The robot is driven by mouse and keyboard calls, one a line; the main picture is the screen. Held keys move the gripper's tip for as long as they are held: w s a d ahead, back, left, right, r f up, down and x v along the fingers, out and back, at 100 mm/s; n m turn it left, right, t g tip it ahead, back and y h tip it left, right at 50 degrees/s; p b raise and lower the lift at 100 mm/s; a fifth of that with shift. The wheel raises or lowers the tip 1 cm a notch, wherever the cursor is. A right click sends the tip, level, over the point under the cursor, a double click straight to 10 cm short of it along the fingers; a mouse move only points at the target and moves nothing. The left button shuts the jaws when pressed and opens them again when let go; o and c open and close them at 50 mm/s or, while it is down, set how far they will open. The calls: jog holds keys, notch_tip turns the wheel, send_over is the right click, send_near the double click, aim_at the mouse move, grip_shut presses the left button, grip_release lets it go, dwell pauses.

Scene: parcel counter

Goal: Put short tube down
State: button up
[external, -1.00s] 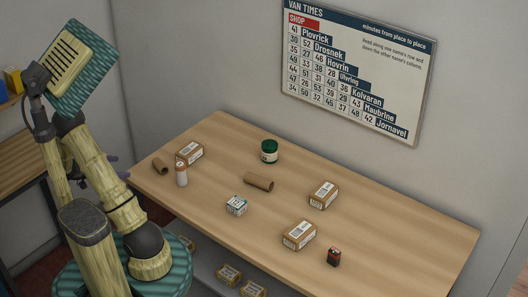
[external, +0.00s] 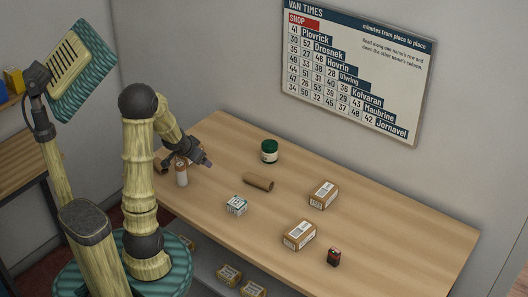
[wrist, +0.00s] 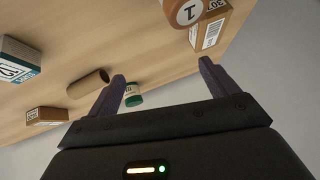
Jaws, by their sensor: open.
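Two brown cardboard tubes are on the counter. The longer tube (external: 258,182) lies on its side mid-counter and also shows in the wrist view (wrist: 88,83). The short tube (external: 161,167) lies at the counter's left end, mostly hidden behind my arm, and I cannot make it out in the wrist view. My gripper (external: 208,163) is open above the left part of the counter. In the wrist view my gripper (wrist: 162,72) has its two purple fingers wide apart with nothing held between them.
A white cylinder with an orange top (external: 181,176) and a parcel (wrist: 211,26) stand close under my gripper. A green-lidded jar (external: 269,151), white box (external: 236,205), parcels (external: 323,195) (external: 299,235) and a red-black item (external: 333,257) are spread about. The counter's right end is clear.

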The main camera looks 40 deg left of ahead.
jog(key=s+d+g+h, duration=0.1)
jog(key=s+d+g, duration=0.1)
jog(key=s+d, duration=0.3)
jog(key=s+d+f+g+h, duration=0.1)
jog(key=s+d, duration=0.5)
jog(key=d, duration=0.7)
jog(key=shift+g, duration=0.8)
jog(key=shift+o, duration=0.5)
jog(key=shift+f, duration=0.1)
jog(key=shift+a, duration=0.1)
